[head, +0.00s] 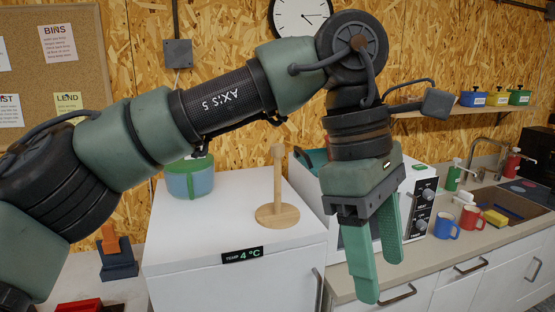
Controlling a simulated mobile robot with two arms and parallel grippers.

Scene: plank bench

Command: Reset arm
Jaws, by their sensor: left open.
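My left arm comes in from the left and reaches across the picture. My left gripper (383,279) points down in front of the white microwave-like appliance and the counter. Its two green fingers are apart and nothing shows between them. The gripper hangs to the right of a white fridge with a "TEMP 4 °C" display (242,255). My right gripper is not in view.
On the fridge top stand a wooden stand (277,190) and a blue-green pot (189,180). The counter holds a blue mug (446,225), a red mug (472,217) and a sink (515,205). A shelf with small containers (498,98) runs along the wall.

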